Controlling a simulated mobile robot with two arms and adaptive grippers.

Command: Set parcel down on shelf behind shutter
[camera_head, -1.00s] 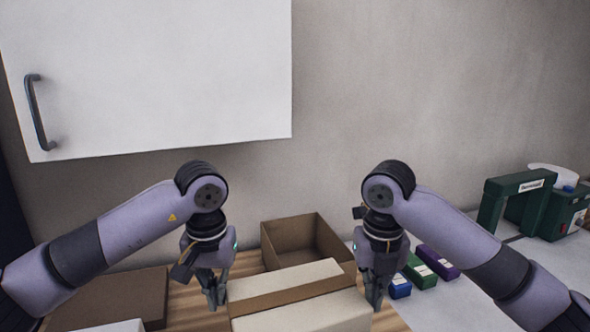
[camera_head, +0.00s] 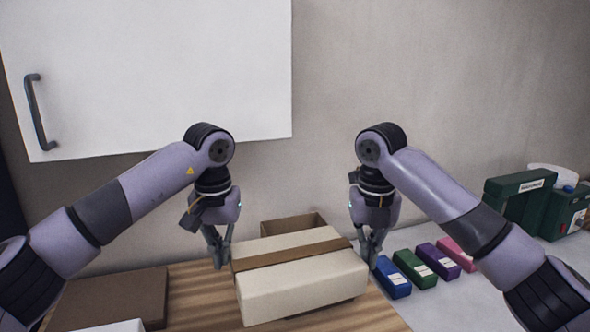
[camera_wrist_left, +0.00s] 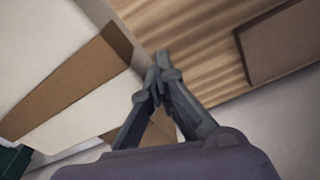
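The parcel (camera_head: 300,280) is a cream box with a brown tape band, tilted slightly, between my two grippers, with a dark shadow under its right end. It also fills the left of the left wrist view (camera_wrist_left: 75,95). My left gripper (camera_head: 220,262) is at its left side, its fingertips together in the left wrist view (camera_wrist_left: 158,75) and beside the box. My right gripper (camera_head: 370,262) is at its right side, its fingers drawn together. The white shutter (camera_head: 160,75) with a dark handle (camera_head: 38,112) hangs closed on the wall. The shelf is hidden.
An open cardboard box (camera_head: 290,224) stands behind the parcel on the wooden board (camera_head: 195,295). A brown flat box (camera_head: 110,297) lies at left. Several coloured small boxes (camera_head: 415,268) and a green device (camera_head: 520,200) stand at right. The wall below the shutter is clear.

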